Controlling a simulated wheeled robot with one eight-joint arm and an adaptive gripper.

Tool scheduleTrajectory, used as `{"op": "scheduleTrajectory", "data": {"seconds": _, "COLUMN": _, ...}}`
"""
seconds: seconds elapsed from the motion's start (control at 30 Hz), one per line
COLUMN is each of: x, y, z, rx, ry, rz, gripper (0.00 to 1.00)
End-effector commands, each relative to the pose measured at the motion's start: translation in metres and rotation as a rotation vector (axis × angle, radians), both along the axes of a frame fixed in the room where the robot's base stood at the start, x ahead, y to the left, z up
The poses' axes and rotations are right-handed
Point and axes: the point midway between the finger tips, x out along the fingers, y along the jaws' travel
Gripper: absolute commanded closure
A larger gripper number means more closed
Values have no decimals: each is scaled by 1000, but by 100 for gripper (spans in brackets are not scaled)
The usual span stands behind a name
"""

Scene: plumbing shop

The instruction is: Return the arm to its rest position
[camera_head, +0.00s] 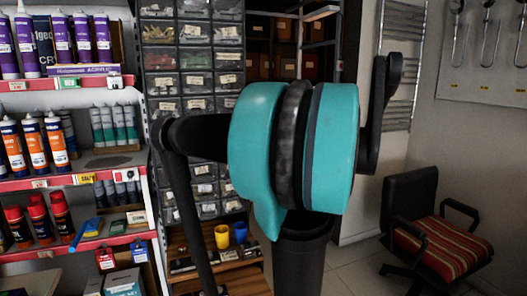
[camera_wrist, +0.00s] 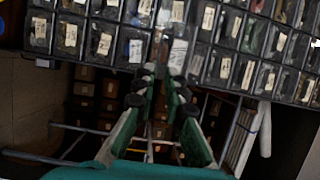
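My gripper (camera_wrist: 163,80) shows in the wrist view, its two green and dark fingers pointing up the picture. A narrow gap runs between the fingers, and I see nothing held in it. Behind the fingers are the small-parts drawers, which appear upside down. In the head view my teal and black arm joint fills the middle, with dark links to its left and right. The arm is raised and folded close to the camera. I cannot make out my gripper in the head view.
A red-edged shelf (camera_head: 68,180) with cartridges and spray cans stands at the left. A drawer cabinet (camera_head: 160,58) is behind my arm; labelled drawers (camera_wrist: 130,45) fill the top of the wrist view. A chair (camera_head: 440,235) with a striped seat stands at right. Some floor shows beside it.

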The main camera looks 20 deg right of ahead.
Motion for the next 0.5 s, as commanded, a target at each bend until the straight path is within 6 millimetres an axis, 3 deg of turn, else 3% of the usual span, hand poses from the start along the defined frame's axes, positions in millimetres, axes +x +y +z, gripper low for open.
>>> {"op": "scheduleTrajectory", "data": {"seconds": 0.17, "x": 0, "y": 1, "z": -1, "rx": -2, "ry": 1, "rz": 1, "gripper": 89}}
{"op": "scheduleTrajectory", "data": {"seconds": 0.27, "x": -1, "y": 12, "z": -11, "rx": -26, "ry": 22, "rz": 20, "gripper": 89}}
{"op": "scheduleTrajectory", "data": {"seconds": 0.37, "x": -5, "y": 41, "z": -39, "rx": -98, "ry": 78, "rz": 71, "gripper": 89}}
{"op": "scheduleTrajectory", "data": {"seconds": 0.5, "x": -26, "y": 98, "z": -106, "rx": -282, "ry": 206, "rz": 187, "gripper": 89}}
